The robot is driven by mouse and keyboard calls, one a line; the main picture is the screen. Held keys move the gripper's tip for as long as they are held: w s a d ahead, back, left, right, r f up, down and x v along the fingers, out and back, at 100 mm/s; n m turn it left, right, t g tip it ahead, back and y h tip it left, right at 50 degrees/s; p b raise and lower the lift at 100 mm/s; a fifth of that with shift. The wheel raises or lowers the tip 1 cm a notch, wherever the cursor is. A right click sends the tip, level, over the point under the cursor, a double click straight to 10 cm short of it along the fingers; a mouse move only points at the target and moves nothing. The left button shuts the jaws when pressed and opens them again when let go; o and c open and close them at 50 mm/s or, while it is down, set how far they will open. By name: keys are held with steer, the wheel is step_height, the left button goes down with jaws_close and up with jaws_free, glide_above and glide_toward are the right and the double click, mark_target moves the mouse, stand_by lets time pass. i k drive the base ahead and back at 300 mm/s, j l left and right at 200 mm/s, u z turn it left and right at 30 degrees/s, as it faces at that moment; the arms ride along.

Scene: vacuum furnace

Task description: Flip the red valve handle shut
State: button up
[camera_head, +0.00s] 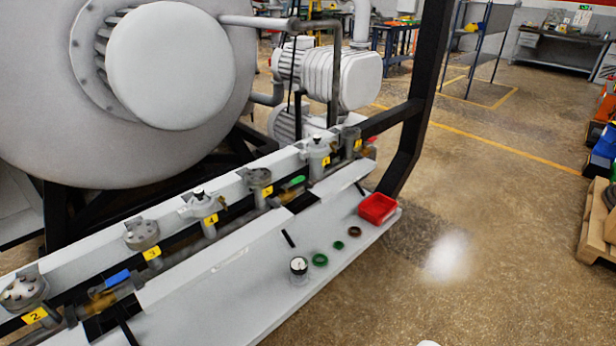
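The valve row runs along a grey pipe rail beside the big tank. A blue handle (117,278) lies along the pipe at the near end, and a green handle (293,181) sits farther along. My gripper is not in view.
A white shelf (230,290) in front of the valves holds a red tray (377,208), a gauge (299,266), a green ring (320,260) and other small rings. A black frame post (425,90) stands at the far end. Open floor (480,240) lies to the right.

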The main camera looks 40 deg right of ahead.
mark_target(370, 141)
steer(key=z, duration=1.05)
steer(key=i+l, duration=0.1)
steer(key=i, duration=0.4)
steer(key=i+l, duration=0.1)
steer(key=i, duration=0.45)
steer(key=i+l, duration=0.15)
steer(key=i, duration=0.35)
